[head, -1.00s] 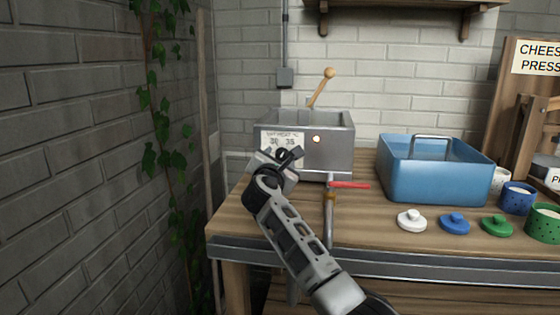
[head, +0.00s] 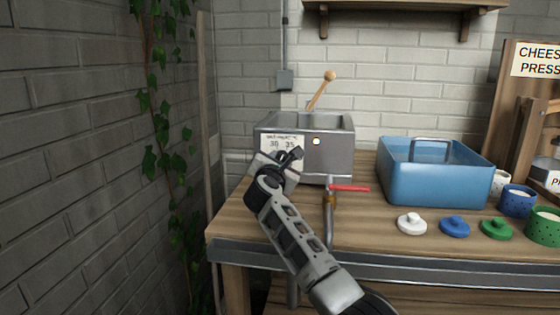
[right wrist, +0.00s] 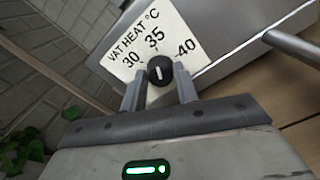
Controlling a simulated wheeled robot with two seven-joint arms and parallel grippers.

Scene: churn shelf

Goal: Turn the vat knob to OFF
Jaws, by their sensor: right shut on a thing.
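The steel vat (head: 335,160) stands at the left of the bench, with a white VAT HEAT °C plate (head: 272,141) on its front. The right wrist view shows the plate (right wrist: 143,32) with 30, 35 and 40 marks; no OFF mark is visible. The round black vat knob (right wrist: 159,66) sits between the fingertips with its white pointer line roughly toward 35. My right gripper (right wrist: 160,84) is shut on the knob. In the head view the right gripper (head: 288,162) covers the plate's lower part and hides the knob. My left gripper is not in view.
A tap with a red lever (head: 350,188) stands just right of my right arm. A blue tub (head: 435,180), several coloured lids (head: 454,225) and pots (head: 517,200) stand further right. A brick wall (head: 80,150) with ivy is close on the left.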

